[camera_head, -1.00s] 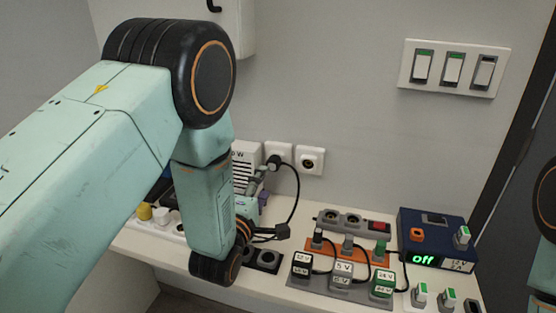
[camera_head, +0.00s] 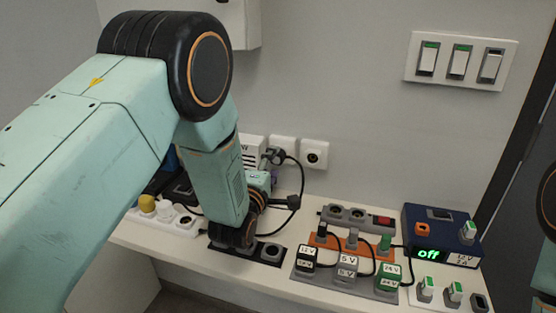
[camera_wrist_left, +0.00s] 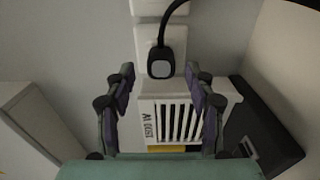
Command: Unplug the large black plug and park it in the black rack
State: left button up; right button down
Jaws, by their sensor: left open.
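The large black plug (camera_wrist_left: 160,62) sits in a white wall socket, with its black cable rising from it in the left wrist view. In the head view the plug (camera_head: 277,155) is at the left wall socket and its cable loops down to the bench. My left gripper (camera_wrist_left: 160,76) is open and empty, with its fingertips on either side of the plug, not closed on it; I cannot tell if they touch it. In the head view my arm hides most of this gripper. The black rack (camera_head: 271,254) lies on the bench, partly hidden by my arm. My right gripper is not in view.
A white vented box (camera_wrist_left: 185,118) stands just below the plug. A second wall socket (camera_head: 314,154) is to the right. A white power strip (camera_head: 178,222), a grey rack of labelled plugs (camera_head: 330,281) and a blue power supply (camera_head: 436,236) crowd the bench.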

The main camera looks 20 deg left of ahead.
aim_at(276, 160)
pick_arm(q)
jog(key=shift+w+d+f, duration=0.1)
jog(key=shift+w+f, duration=0.1)
jog(key=shift+w, duration=1.15)
jog(key=shift+r+b, duration=0.15)
jog(key=shift+b, duration=0.15)
jog(key=shift+w, duration=0.15)
jog(key=shift+r, duration=0.1)
jog(key=shift+c, duration=0.4)
